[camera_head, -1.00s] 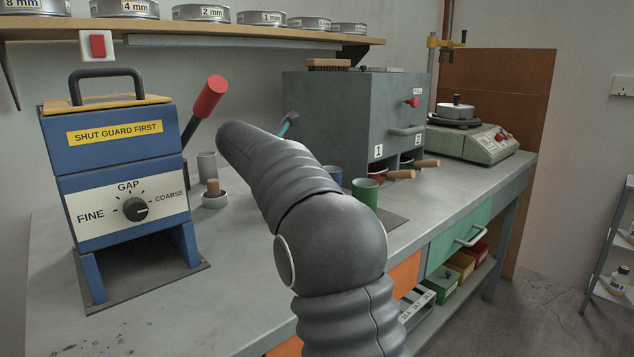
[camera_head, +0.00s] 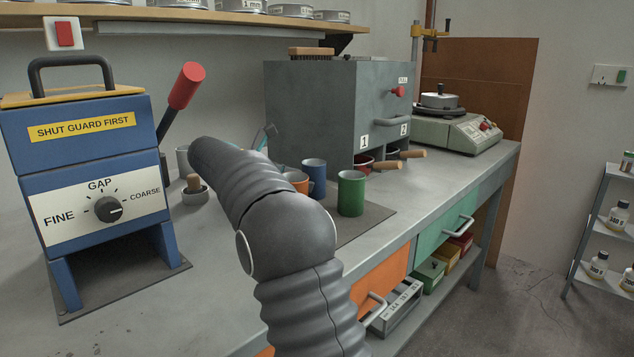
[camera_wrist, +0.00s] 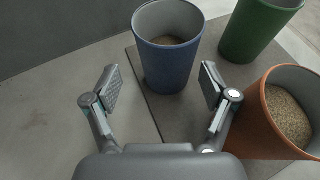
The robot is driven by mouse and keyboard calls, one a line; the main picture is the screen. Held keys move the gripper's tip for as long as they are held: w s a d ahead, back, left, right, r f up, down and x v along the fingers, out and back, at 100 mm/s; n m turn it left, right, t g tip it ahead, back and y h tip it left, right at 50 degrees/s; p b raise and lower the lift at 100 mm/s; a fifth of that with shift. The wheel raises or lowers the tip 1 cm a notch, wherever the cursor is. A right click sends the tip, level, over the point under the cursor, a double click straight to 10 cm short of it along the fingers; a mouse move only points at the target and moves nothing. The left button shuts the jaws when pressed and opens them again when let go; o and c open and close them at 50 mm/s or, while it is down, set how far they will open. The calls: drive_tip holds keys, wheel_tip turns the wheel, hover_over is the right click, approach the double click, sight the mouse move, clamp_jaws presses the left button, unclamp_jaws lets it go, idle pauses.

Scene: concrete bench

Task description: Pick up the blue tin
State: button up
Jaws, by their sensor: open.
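The blue tin (camera_head: 314,177) stands upright on a dark mat (camera_head: 366,218) on the bench, between an orange tin (camera_head: 297,181) and a green tin (camera_head: 351,193). In the wrist view the blue tin (camera_wrist: 168,62) is ahead of my gripper (camera_wrist: 155,88), with some grainy material inside. My gripper is open and empty, its two fingers spread just short of the tin and apart from it. In the head view my arm hides the gripper's fingers and part of the orange tin.
In the wrist view the orange tin (camera_wrist: 262,110) is close beside the right finger, and the green tin (camera_wrist: 250,32) is behind it. A grey splitter box (camera_head: 310,105) stands behind the tins. A blue grinder (camera_head: 85,180) stands at the left. Bench left of the gripper is clear.

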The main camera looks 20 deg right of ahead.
drive_tip(key=x, duration=0.5)
drive_tip(key=shift+s+r, duration=0.1)
drive_tip(key=c, duration=1.4)
drive_tip(key=shift+r, duration=0.15)
